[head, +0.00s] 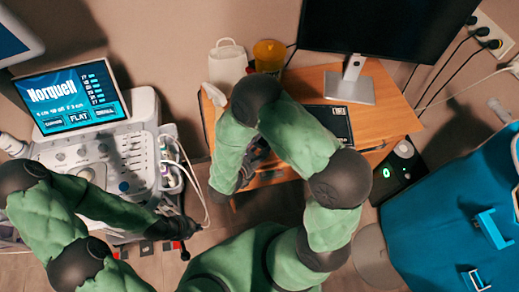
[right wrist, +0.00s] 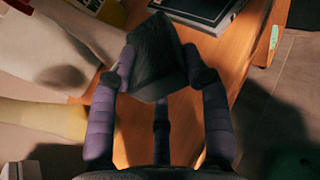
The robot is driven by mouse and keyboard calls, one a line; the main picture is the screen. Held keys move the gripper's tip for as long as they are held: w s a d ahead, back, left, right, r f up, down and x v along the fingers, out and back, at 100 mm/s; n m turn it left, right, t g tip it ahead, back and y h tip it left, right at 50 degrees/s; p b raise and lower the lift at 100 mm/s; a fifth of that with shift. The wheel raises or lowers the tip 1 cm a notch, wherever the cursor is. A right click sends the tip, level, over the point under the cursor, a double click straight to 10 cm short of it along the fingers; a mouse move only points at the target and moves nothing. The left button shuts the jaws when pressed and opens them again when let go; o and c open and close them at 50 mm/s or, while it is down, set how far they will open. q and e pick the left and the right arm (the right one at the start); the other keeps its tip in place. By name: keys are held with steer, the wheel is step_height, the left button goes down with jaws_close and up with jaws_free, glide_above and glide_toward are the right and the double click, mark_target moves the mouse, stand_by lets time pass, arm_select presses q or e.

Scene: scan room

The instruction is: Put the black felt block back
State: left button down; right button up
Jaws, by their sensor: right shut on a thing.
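The black felt block (right wrist: 158,50) is a dark, tilted block in the right wrist view. My right gripper (right wrist: 160,70) is shut on it, with purple fingers on both sides. The block is above or in front of the wooden desk (right wrist: 228,55); contact with the desk cannot be told. In the head view my right arm reaches over the front left part of the desk (head: 390,105) and largely hides the gripper and block. My left gripper (head: 180,229) is low beside the ultrasound machine, and its finger opening is unclear.
A monitor (head: 372,28), a black flat item (head: 334,121), a white jug (head: 227,63) and a yellow container (head: 269,55) stand on or by the desk. The ultrasound machine (head: 138,150) is at left. A blue bed (head: 430,230) is at right.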

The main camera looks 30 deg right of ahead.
steer(key=shift+w+f, duration=0.2)
steer(key=shift+f, duration=0.1)
steer(key=f+b, duration=0.1)
steer(key=f, duration=0.2)
steer(key=shift+w+f+b, duration=0.2)
steer(key=shift+f+b, duration=0.1)
steer(key=shift+b, duration=0.1)
steer(key=shift+r, duration=0.1)
steer(key=shift+f+b, duration=0.35)
steer(key=shift+f, duration=0.05)
steer(key=shift+f, duration=0.2)
steer(key=o, duration=0.8)
steer(key=shift+s, duration=0.1)
